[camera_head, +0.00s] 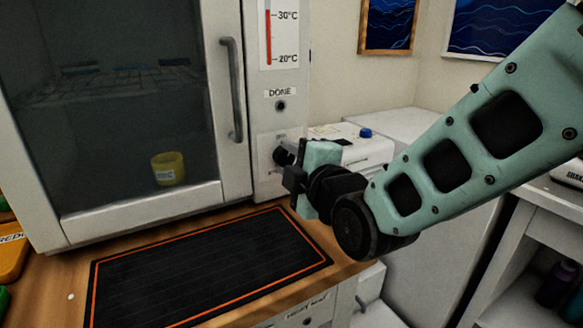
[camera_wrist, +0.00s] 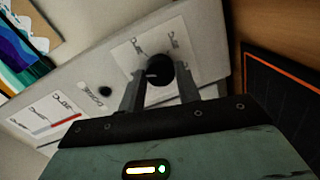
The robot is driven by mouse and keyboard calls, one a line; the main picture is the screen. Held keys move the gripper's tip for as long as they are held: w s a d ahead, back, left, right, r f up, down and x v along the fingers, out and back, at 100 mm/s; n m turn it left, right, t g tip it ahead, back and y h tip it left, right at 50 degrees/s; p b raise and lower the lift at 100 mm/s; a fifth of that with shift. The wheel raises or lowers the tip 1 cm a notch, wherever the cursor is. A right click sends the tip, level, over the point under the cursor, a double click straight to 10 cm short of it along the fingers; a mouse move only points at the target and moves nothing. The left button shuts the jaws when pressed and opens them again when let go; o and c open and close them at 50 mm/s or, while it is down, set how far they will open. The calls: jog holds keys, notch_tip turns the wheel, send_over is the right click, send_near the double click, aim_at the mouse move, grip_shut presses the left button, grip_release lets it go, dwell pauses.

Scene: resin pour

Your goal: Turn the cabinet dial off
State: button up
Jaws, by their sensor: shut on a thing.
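The white cabinet (camera_head: 236,178) stands at the left with its glass door closed. Its black dial (camera_wrist: 159,69) is low on the right front panel, on a white label plate, and in the head view it is mostly hidden by my gripper (camera_head: 287,167). In the wrist view my gripper (camera_wrist: 160,88) has its two fingers on either side of the dial, shut on it. A pale mark shows on the dial's left side. The lettering around the dial is too blurred to read.
A yellow cup (camera_head: 167,168) stands behind the cabinet glass. A vertical door handle (camera_head: 232,88) is left of the panel. A thermometer label (camera_head: 279,35) and a DONE light (camera_head: 280,105) are above the dial. A black mat (camera_head: 200,268) with an orange border lies on the counter in front.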

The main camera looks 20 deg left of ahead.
jog(key=shift+n, duration=2.1)
jog(key=o, duration=1)
jog(key=shift+s, duration=0.1)
jog(key=shift+b+v, duration=1.5)
jog(key=shift+v, duration=7.15)
jog(key=shift+s+a+f, duration=0.1)
jog(key=shift+f, duration=0.05)
